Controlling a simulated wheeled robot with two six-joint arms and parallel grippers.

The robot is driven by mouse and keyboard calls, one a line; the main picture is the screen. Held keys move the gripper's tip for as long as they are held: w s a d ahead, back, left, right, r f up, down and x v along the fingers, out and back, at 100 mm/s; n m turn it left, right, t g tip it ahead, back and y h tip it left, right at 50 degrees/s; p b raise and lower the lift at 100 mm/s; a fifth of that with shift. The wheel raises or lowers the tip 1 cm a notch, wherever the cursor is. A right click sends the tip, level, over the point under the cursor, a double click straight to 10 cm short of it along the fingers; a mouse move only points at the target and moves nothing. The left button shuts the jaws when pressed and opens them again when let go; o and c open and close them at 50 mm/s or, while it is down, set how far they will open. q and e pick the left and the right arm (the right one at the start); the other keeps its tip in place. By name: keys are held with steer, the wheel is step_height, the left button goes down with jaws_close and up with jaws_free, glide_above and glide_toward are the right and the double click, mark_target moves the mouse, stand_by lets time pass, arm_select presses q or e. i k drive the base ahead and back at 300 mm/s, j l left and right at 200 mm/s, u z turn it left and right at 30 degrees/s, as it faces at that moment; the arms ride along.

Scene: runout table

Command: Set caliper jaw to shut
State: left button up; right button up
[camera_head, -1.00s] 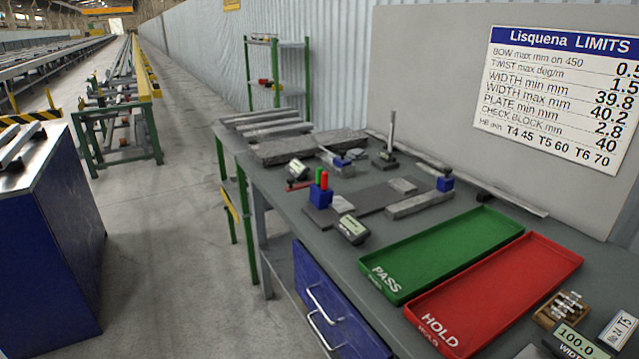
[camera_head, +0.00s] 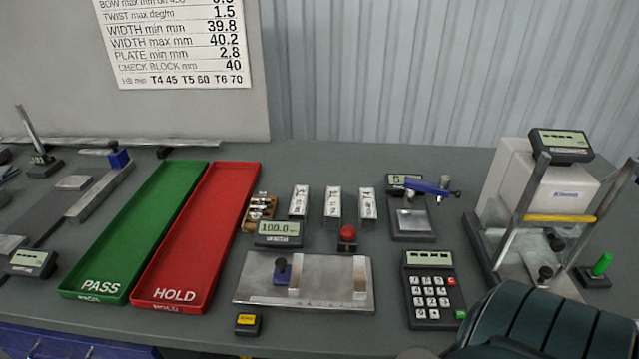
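The caliper looks to be a flat metal plate (camera_head: 325,300) near the front edge of the table, right of the red tray. A jaw with a blue knob (camera_head: 282,272) stands on its left part. A second upright jaw (camera_head: 360,276) stands near its right end. A clear gap lies between the two jaws, so the caliper is open. The display (camera_head: 278,233) behind the plate reads 100.0. Neither of my grippers can be made out in the head view.
A green PASS tray (camera_head: 82,287) and a red HOLD tray (camera_head: 150,296) lie left of the caliper. A keypad (camera_head: 432,300) stands to its right, a red button (camera_head: 347,236) behind it, and a small black-yellow box (camera_head: 248,324) in front. A dark ribbed shape fills the lower right corner.

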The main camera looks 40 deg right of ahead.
mark_target(285, 274)
steer(key=l+z, duration=0.1)
steer(key=z, duration=0.95)
steer(key=i+j, duration=0.05)
